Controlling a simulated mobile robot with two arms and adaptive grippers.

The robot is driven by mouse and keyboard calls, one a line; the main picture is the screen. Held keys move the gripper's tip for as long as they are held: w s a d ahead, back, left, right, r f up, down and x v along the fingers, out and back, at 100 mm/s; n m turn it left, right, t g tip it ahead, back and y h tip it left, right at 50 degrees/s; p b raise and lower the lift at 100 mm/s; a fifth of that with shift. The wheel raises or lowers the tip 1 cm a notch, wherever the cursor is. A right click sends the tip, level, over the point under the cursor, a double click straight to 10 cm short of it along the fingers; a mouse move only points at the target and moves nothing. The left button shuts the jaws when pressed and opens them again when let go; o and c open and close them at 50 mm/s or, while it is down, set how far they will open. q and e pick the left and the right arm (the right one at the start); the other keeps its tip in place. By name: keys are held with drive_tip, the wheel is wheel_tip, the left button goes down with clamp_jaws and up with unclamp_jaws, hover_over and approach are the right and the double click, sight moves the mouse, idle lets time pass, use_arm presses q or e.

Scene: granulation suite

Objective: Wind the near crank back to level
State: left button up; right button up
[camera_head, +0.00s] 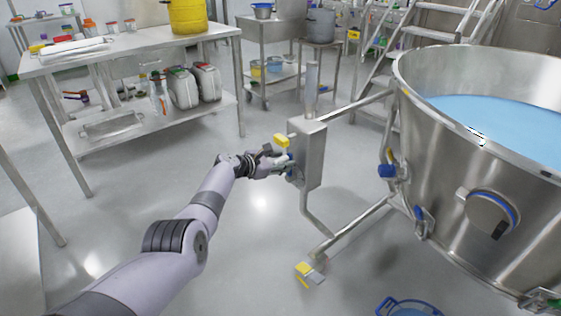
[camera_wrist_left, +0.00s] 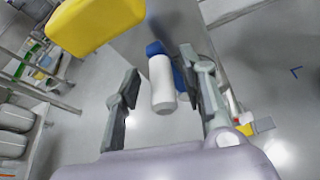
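The near crank is on the steel gearbox post (camera_head: 311,155) beside the big vessel. In the left wrist view its white cylindrical grip with a blue end (camera_wrist_left: 161,82) lies between my two fingers. In the head view only a small blue part (camera_head: 290,156) shows clearly beyond the fingers; the crank arm is mostly hidden. My left gripper (camera_head: 278,161) is open around the grip, with visible gaps on both sides. My right gripper is out of view.
The steel vessel (camera_head: 440,190) holds blue liquid and fills the right side. A yellow foot pedal (camera_head: 304,269) sits low at the frame's base. A blue-rimmed bucket (camera_head: 408,307) is at the bottom. A steel bench (camera_head: 130,52) stands left. Floor around my arm is clear.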

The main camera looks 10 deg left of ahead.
use_arm(q)
drive_tip(key=shift+s, duration=0.1)
drive_tip(key=shift+s+a+r, duration=0.1)
drive_tip(key=shift+s+a, duration=0.15)
drive_tip(key=shift+a, duration=0.05)
drive_tip(key=v, duration=1.1)
idle(0.4)
